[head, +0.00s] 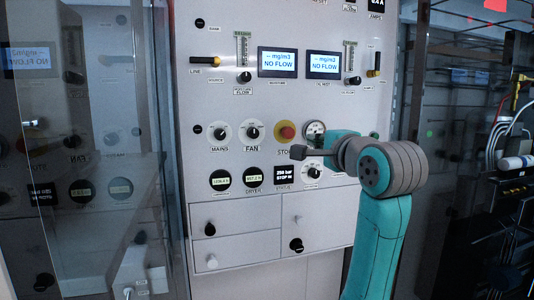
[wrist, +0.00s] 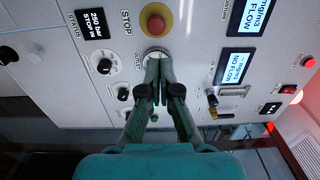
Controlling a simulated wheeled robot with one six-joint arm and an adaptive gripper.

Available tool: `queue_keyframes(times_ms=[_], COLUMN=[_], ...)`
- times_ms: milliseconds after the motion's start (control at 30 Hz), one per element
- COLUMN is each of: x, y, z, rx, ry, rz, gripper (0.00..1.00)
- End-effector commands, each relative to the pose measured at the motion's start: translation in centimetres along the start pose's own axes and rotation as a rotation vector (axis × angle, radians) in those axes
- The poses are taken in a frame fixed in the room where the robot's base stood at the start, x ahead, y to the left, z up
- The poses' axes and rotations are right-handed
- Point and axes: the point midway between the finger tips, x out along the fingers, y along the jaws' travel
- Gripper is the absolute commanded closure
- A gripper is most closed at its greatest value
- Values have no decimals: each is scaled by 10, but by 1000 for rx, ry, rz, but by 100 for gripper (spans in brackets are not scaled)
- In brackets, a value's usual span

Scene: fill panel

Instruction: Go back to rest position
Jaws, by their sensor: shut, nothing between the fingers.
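My gripper (wrist: 158,62) is shut and empty in the wrist view, its dark green fingers side by side. The fingertips lie over the round outlet dial (wrist: 150,52) and cover most of it; I cannot tell whether they touch it. In the head view my teal and grey arm rises at the right and bends toward the panel (head: 225,125), with its wrist in front of the panel's right side. The fingers are hard to make out in that view.
The red stop button (head: 286,132) sits close beside the outlet dial. Knobs, gauges and two lit NO FLOW displays (head: 277,62) cover the panel, with drawers (head: 235,218) below. Glass doors (head: 100,140) stand at left and right; hoses (head: 505,125) hang at the far right.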

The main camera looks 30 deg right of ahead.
Motion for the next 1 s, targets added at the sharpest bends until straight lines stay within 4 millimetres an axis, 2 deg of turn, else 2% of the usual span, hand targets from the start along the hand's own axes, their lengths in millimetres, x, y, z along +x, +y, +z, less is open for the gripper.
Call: queue_keyframes(times_ms=[233,367,667,867,1000], x=[2,8,21,14,2], y=[4,30,140,214,265], z=[1,6,33,52,66], rx=[-3,-29,-163,-265,-340], ry=[-1,-9,-42,-62,-78], rz=[2,12,40,56,67], gripper=[100,100,100,100,100])
